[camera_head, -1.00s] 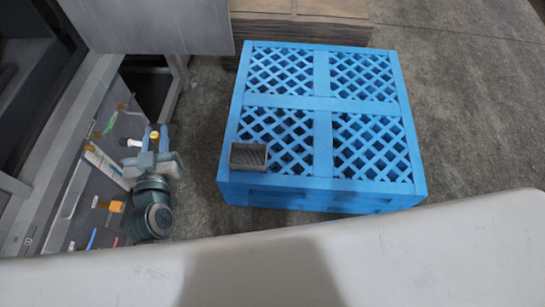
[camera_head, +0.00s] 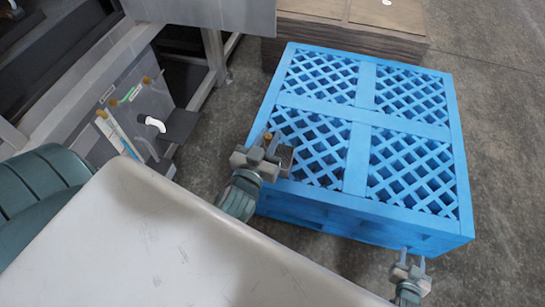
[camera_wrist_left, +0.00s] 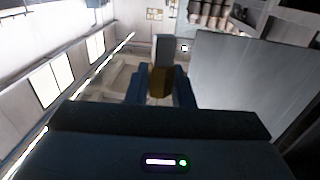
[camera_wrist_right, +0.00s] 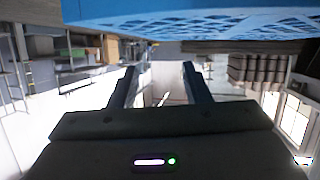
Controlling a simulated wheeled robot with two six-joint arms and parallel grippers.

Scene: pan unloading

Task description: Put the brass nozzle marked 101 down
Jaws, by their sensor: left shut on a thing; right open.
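My left gripper (camera_head: 268,142) is shut on the brass nozzle (camera_head: 267,136), above or beside the near left corner of the blue pallet (camera_head: 318,102). In the left wrist view the nozzle (camera_wrist_left: 161,85) is a brown-gold body between the fingers, with a grey block-like part above it. Its marking cannot be read.
A machine bay at the left holds a panel with small tools (camera_head: 122,112) and a white bent part (camera_head: 152,124). A grey sheet-like panel (camera_head: 205,12) and a brown stack (camera_head: 350,30) stand behind. Most of the pallet top is bare, with grey floor around it.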

